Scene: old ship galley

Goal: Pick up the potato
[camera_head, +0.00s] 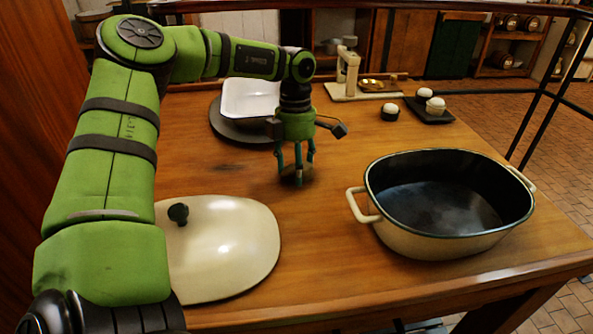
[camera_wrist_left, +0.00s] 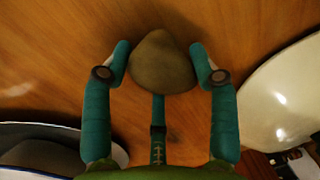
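The potato (camera_wrist_left: 163,64) is brown and lumpy. In the left wrist view it sits between the fingertips of my left gripper (camera_wrist_left: 160,62), with two fingers at its sides and a third below it. The side fingertips are very close to it, and I cannot tell if they touch. In the head view my left gripper (camera_head: 297,178) points down at the middle of the table, its fingers spread around the mostly hidden potato (camera_head: 290,172). The gripper looks open. Whether the potato touches the table is hidden. My right gripper is not in view.
A cream roasting pan (camera_head: 440,243) stands right and its lid (camera_head: 235,245) lies front left. A white dish (camera_head: 250,97) on a dark round plate stands behind the gripper. A scale (camera_head: 350,80) and a dark tray (camera_head: 430,116) are at the back. The table (camera_head: 330,240) between lid and pan is clear.

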